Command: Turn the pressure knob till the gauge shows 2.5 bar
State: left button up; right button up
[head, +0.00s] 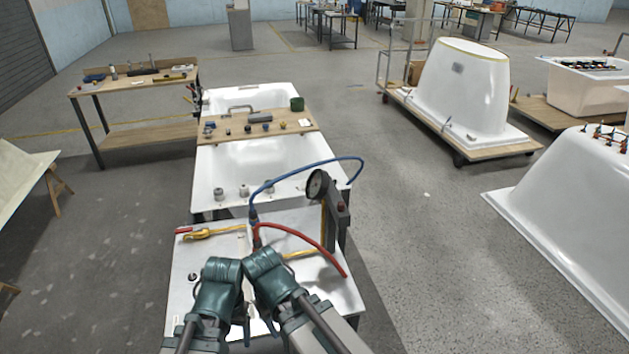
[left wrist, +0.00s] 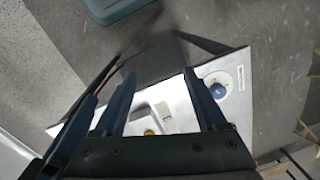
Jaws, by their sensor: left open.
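A dark pressure gauge (head: 316,185) with a round face stands on a grey post (head: 339,208) at the back right of the white bench (head: 182,255); its reading is too small to tell. In the left wrist view, a blue knob (left wrist: 218,90) with a pale ring sits on the white panel, beside a small label (left wrist: 240,78). My left gripper (left wrist: 160,76) is open and empty, its fingers apart above the panel, with the knob to the right of the right finger and not between them. In the head view my arms hide its fingertips. My right gripper's fingers are hidden.
A blue hose (head: 310,167) and a red hose (head: 303,238) loop over the bench. A yellow tool (head: 210,233) lies at its back left. Open floor lies to both sides.

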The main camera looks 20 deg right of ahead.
dwell(0.4)
pick_arm(q)
jog(key=w+a+r+n+h+p, duration=0.1)
jog(key=w+a+r+n+p, duration=0.15)
jog(key=w+a, duration=0.35)
jog(key=w+a+r+n+p, duration=0.1)
jog(key=w+a+n, duration=0.3)
jog(key=w, duration=0.5)
jog(key=f+b, duration=1.3)
jog(key=shift+s+a+f+b, duration=0.2)
jog(key=shift+s+f+b, duration=0.1)
jog(key=shift+f, duration=0.05)
jog(key=shift+c, duration=0.3)
grip_shut()
